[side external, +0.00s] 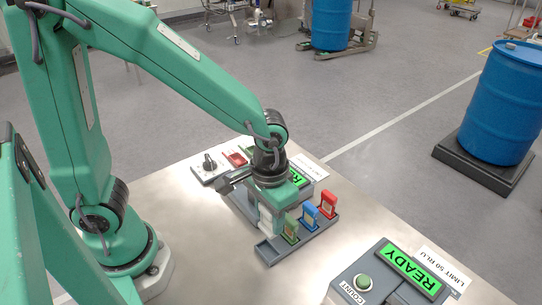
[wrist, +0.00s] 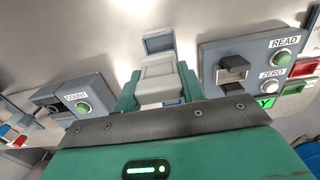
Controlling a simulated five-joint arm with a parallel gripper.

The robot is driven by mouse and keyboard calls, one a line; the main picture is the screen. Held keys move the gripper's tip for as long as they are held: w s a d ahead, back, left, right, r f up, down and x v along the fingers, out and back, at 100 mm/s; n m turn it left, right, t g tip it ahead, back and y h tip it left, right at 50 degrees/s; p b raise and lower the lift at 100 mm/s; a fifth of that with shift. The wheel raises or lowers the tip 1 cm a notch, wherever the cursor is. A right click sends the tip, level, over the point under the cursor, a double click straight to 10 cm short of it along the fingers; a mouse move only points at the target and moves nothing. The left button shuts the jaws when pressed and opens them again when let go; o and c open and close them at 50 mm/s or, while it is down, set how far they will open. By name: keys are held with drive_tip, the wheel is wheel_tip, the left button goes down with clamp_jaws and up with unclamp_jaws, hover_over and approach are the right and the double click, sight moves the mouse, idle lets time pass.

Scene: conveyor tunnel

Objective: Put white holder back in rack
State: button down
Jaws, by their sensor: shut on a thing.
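My gripper (side external: 268,215) is low over the grey rack (side external: 268,256) in the side view, shut on the white holder (wrist: 160,80). In the wrist view the holder's pale top sits between the two green fingers (wrist: 160,88). My gripper mostly hides the holder in the side view, so I cannot tell whether its lower end is in a slot. Green (side external: 290,229), blue (side external: 310,216) and red (side external: 328,205) holders stand upright in the rack to the right of my gripper. The rack's near end is empty.
A READY display box with a COUNT button (side external: 363,282) stands at the front right. A knob box (side external: 209,167) is behind left, beside a red piece (side external: 235,158). In the wrist view a box with READ and ZERO buttons (wrist: 270,87) is close on the right.

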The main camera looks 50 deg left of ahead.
sight(270, 231)
drive_tip(key=shift+f, duration=2.75)
drive_tip(key=shift+f, duration=1.45)
drive_tip(key=c, duration=0.8)
unclamp_jaws()
drive_tip(key=shift+o, duration=0.2)
drive_tip(key=shift+r, duration=0.2)
drive_tip(key=shift+r, duration=3.75)
